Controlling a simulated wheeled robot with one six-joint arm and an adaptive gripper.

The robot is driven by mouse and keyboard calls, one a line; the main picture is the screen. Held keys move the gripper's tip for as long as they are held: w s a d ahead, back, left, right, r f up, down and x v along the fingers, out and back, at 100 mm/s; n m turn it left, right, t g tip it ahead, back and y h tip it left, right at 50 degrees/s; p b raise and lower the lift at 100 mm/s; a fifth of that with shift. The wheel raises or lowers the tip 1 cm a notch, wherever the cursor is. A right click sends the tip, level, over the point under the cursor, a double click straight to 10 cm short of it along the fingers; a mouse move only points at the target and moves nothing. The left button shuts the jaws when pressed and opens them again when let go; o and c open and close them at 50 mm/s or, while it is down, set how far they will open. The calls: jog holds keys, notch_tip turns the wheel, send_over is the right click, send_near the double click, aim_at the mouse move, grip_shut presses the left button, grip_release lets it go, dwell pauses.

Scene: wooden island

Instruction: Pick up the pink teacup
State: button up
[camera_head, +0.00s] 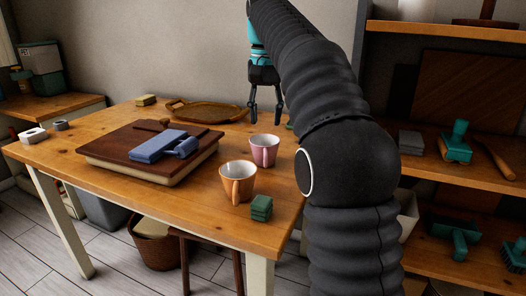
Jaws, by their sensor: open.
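The pink teacup (264,151) stands upright on the right part of the wooden table (185,219), behind an orange cup (238,182). My gripper (267,120) hangs above and behind the pink teacup in the picture, with its black fingers pointing down. The fingers are apart with nothing between them. The gripper and the teacup do not appear to touch.
A small green block stack (261,208) lies near the orange cup. A dark board (110,150) bears a blue-grey object (155,147). A woven tray (207,112) lies at the back. Shelves (460,185) with tools stand at right. A stool and basket (155,245) are below.

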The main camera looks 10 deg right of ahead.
aim_at(266, 153)
jog(key=f, duration=0.2)
jog(key=f+b, duration=0.1)
jog(key=f, duration=0.2)
jog(key=f+b, duration=0.1)
jog(key=f, duration=0.1)
jog(key=shift+w+f, duration=0.25)
jog(key=shift+f, duration=0.1)
jog(key=shift+w+d+f+b, duration=0.15)
jog(key=shift+f+b, duration=0.3)
jog(key=shift+f, duration=1.1)
jog(key=shift+w+f+b, duration=0.1)
jog(key=shift+f+b, duration=0.35)
jog(key=shift+f, duration=1.05)
jog(key=shift+c, duration=0.3)
grip_shut()
